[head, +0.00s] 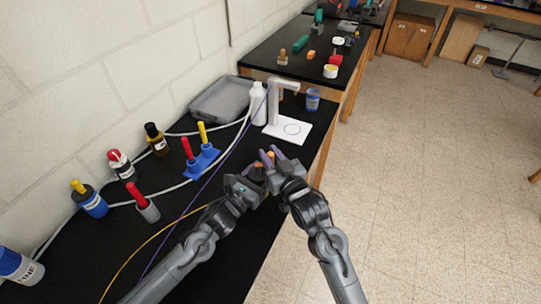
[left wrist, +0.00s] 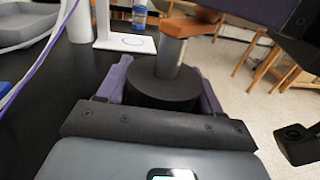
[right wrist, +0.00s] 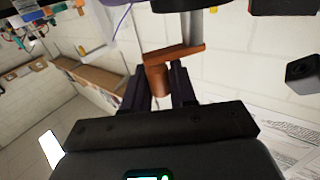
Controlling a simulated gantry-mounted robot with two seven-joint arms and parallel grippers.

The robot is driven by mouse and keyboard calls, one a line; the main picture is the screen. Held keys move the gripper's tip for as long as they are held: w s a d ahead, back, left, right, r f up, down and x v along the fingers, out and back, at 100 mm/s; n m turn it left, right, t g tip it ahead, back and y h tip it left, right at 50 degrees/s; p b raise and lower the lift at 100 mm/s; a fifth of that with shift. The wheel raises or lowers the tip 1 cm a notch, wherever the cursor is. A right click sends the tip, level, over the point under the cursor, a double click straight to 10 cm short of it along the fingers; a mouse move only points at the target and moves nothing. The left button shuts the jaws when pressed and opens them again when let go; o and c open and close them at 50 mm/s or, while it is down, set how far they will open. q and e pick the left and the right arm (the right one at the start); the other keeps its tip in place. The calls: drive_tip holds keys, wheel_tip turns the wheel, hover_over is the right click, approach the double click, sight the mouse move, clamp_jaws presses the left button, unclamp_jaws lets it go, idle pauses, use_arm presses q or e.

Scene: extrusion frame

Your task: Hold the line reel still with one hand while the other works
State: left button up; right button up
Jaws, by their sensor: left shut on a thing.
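The line reel shows in the left wrist view as a dark round body (left wrist: 165,88) with a grey shaft and an orange crank (left wrist: 188,27) above it. My left gripper (head: 254,182) is shut on the dark body, one purple finger on each side. It also shows in the left wrist view (left wrist: 162,95). My right gripper (head: 273,160) is close beside it, over the bench's right edge. In the right wrist view the orange crank knob (right wrist: 157,79) sits between its fingers (right wrist: 159,88). Whether they grip it I cannot tell. In the head view the grippers hide most of the reel.
A white stand (head: 289,128), a white bottle (head: 258,104) and a blue rack (head: 202,158) with red and yellow handles stand beyond the grippers. Several bottles and a grey tray (head: 222,98) line the wall. Cables cross the black bench (head: 235,240). Open floor lies right.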

clamp_jaws()
drive_tip(key=shift+w, duration=0.1)
drive_tip(key=n+g+y, duration=0.1)
drive_tip(key=y, duration=0.1)
drive_tip(key=w+n+g+y, duration=0.1)
drive_tip(key=n+y, duration=0.1)
drive_tip(key=shift+a+n+g, duration=0.15)
drive_tip(key=shift+n+g, duration=0.15)
drive_tip(key=shift+g, duration=0.1)
drive_tip(key=shift+w+a+n+g+y, duration=0.15)
drive_tip(key=shift+n+g+y, duration=0.6)
drive_tip(key=shift+g, duration=0.15)
drive_tip(key=shift+w+a+n+g+y, duration=0.15)
drive_tip(key=shift+a+n+g+y, duration=0.05)
drive_tip(key=shift+n+g+y, duration=0.55)
drive_tip(key=shift+w+a+n+g+y, duration=0.15)
drive_tip(key=shift+n+g+y, duration=0.45)
drive_tip(key=shift+g+y, duration=0.35)
drive_tip(key=shift+g, duration=0.3)
drive_tip(key=o, duration=0.6)
unclamp_jaws()
